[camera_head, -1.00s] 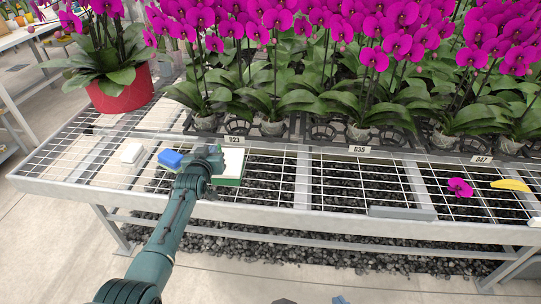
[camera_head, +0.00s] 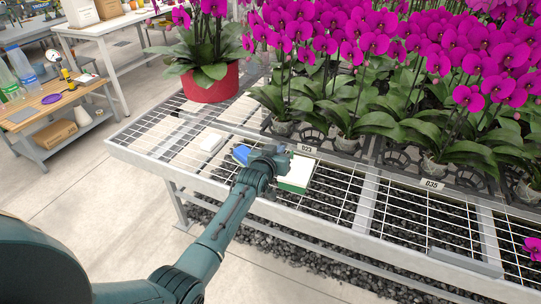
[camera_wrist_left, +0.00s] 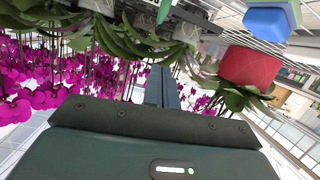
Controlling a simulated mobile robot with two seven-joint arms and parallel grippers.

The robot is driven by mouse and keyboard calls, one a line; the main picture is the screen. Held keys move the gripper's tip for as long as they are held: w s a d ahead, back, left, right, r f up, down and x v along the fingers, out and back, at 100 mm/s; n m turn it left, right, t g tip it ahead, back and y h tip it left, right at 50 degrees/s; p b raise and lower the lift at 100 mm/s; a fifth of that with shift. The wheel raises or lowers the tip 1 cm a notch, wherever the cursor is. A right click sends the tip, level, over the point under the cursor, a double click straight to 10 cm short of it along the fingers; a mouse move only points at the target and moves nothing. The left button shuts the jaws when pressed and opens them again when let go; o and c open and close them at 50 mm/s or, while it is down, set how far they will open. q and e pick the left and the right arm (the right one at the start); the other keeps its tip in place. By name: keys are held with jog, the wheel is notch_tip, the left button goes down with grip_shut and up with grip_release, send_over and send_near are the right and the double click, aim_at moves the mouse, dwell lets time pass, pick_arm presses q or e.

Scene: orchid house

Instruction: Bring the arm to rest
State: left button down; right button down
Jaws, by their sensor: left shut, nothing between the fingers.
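My left arm (camera_head: 225,225) reaches from the lower left over the wire bench. My left gripper (camera_head: 275,158) is above the bench, between a blue block (camera_head: 240,154) and a white-and-green box (camera_head: 298,176); it partly covers both. In the left wrist view the left gripper (camera_wrist_left: 161,88) has its fingers together, with nothing between them. The blue block (camera_wrist_left: 270,22) is apart from them at the upper right there. My right gripper is not in view.
A wooden table (camera_head: 58,103) with bottles stands at the left. Open floor (camera_head: 90,180) lies in front of the bench.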

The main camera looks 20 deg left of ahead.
pick_arm(q)
jog(key=s+d+f+m+g, duration=0.1)
jog(key=s+d+f, duration=0.1)
jog(key=s, duration=1)
jog(key=s+d+f+m+g+h, duration=0.1)
jog(key=s+f, duration=0.4)
jog(key=s, duration=0.8)
jog(key=s+d+f+m+g+h, duration=0.1)
jog(key=s+d+f+g, duration=0.1)
jog(key=s, duration=1.1)
jog(key=shift+d+f+g, duration=0.4)
jog(key=shift+d+f, duration=0.15)
jog(key=shift+f, duration=0.25)
jog(key=shift+s, duration=0.1)
